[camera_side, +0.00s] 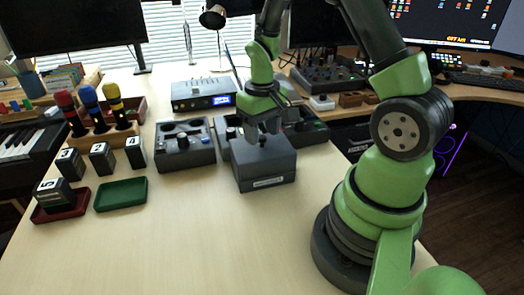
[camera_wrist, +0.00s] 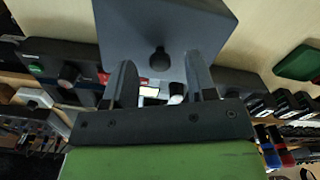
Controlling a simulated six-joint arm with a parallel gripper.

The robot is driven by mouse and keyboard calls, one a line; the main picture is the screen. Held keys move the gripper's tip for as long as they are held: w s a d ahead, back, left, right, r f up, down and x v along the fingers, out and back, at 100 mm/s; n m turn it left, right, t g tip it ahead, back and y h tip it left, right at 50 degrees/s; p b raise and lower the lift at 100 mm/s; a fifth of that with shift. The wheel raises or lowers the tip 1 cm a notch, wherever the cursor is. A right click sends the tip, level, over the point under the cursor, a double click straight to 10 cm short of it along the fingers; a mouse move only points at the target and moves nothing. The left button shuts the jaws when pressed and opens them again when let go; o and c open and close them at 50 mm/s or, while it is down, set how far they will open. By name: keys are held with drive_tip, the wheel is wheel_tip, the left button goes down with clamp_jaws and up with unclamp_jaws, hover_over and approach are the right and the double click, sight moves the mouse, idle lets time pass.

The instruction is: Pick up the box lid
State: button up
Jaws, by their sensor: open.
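A dark grey box (camera_side: 264,180) stands on the table in the side view, with a label on its front. Its flat lid (camera_side: 280,155) carries a small dark knob; the lid (camera_wrist: 128,25) and the knob (camera_wrist: 159,59) also show in the wrist view. My gripper (camera_side: 263,132) is at the top of the box, around the height of the knob. In the wrist view my gripper (camera_wrist: 160,68) is open, with one finger to each side of the knob and a gap on both sides. I see nothing held.
Grey control units (camera_side: 185,145) stand left of and behind the box. A green tray (camera_side: 121,195) and a red tray (camera_side: 60,206) with a dark block lie further left. Several microphones (camera_side: 89,103) stand in a wooden rack. The table's front middle is clear.

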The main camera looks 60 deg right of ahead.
wheel_tip(320, 180, down, 2)
drive_tip(key=shift+f, duration=0.1)
clamp_jaws()
